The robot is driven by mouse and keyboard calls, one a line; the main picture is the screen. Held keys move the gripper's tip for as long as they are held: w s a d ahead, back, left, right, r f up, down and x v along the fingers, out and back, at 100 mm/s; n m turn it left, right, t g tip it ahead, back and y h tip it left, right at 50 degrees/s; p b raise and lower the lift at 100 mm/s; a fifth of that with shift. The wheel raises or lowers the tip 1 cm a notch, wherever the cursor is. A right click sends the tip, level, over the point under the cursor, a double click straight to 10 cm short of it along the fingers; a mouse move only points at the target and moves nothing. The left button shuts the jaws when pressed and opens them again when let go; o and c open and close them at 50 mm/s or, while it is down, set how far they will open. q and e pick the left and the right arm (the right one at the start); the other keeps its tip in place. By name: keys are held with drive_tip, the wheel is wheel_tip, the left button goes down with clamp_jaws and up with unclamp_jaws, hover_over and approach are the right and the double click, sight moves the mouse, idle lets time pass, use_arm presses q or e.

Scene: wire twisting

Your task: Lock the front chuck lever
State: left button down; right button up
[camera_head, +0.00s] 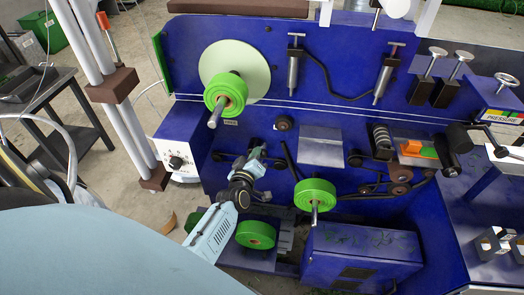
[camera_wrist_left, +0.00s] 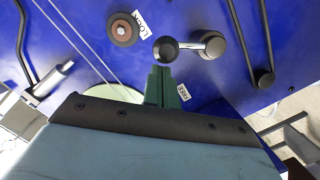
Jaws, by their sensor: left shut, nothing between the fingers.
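The front chuck lever (camera_wrist_left: 188,46) is on the blue panel in the left wrist view. It has a black ball knob on the left and a dark round hub on the right. A LOCK label (camera_wrist_left: 140,22) sits beyond the knob, and a FREE label (camera_wrist_left: 184,92) sits on the near side. My left gripper (camera_wrist_left: 162,78) is shut and empty, its green-grey fingertips close to the knob; I cannot tell if they touch. In the head view my left gripper (camera_head: 259,154) is at the blue panel, where the lever is mostly hidden.
A green roll (camera_head: 228,92) on a spindle with a pale disc stands out above my gripper. Another green roll (camera_head: 315,195) projects to the right. A white control box (camera_head: 177,163) is to the left. A round black knob (camera_wrist_left: 122,30) is near the LOCK label.

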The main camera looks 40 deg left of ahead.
idle(0.4)
use_arm(q)
drive_tip(key=s+r+p, duration=0.3)
drive_tip(key=s+r, duration=0.1)
drive_tip(key=s, duration=0.7)
drive_tip(key=shift+d, duration=0.35)
drive_tip(key=shift+f, duration=0.1)
